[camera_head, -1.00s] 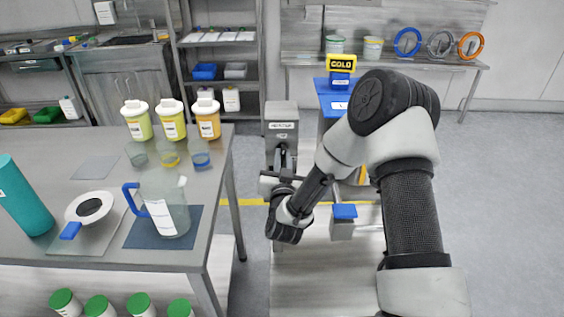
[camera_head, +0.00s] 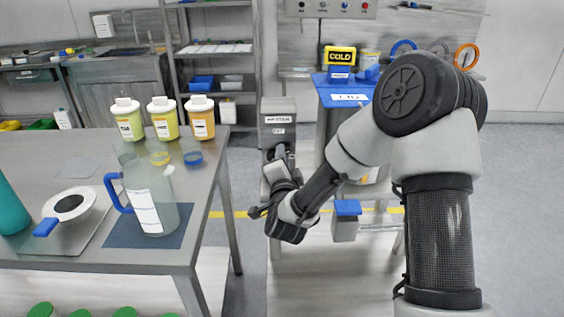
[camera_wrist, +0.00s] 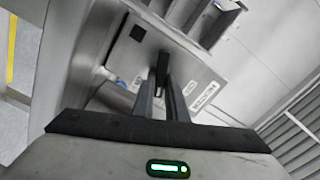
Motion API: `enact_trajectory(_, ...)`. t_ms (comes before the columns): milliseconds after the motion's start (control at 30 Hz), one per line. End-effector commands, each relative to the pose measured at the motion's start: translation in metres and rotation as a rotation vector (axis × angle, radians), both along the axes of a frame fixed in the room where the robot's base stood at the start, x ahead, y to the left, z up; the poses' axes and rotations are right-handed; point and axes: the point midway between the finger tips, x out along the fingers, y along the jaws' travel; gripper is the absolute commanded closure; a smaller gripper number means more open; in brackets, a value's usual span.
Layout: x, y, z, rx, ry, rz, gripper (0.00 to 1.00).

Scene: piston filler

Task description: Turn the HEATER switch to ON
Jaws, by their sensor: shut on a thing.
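The grey HEATER switch box (camera_head: 278,125) stands beyond the bench's right end in the head view. It has a HEATER label and a smaller plate too small to read surely. In the wrist view the box face (camera_wrist: 185,72) appears tilted, with its label at the right. My gripper (camera_wrist: 161,84) is at the box front, its fingers closed together on the dark switch lever (camera_wrist: 162,64). The fingers hide most of the lever, so I cannot tell its position. In the head view my gripper (camera_head: 279,155) reaches up to the box's lower front. A yellow sign (camera_head: 340,57) reads COLD.
The bench (camera_head: 85,255) at left carries a clear jug (camera_head: 152,200), cups and several bottles. A blue-lidded vessel (camera_head: 345,92) stands right of the box. A small blue-topped block (camera_head: 346,210) is near my forearm. Open floor lies at the far right.

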Motion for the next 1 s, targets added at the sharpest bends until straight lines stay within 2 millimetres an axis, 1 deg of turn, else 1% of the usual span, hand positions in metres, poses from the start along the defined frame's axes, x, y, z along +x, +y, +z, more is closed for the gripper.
enact_trajectory(33,-0.0005,-0.0003,-0.0027,0.043,0.002,0.000,1.00)
enact_trajectory(200,-0.0005,-0.0008,-0.0033,0.185,0.004,0.000,1.00)
enact_trajectory(500,-0.0005,-0.0007,-0.0053,0.361,0.006,0.000,1.00)
enact_trajectory(700,-0.0005,-0.0006,-0.0058,0.420,0.006,0.000,1.00)
enact_trajectory(1000,-0.0005,-0.0004,-0.0058,0.443,0.005,0.001,1.00)
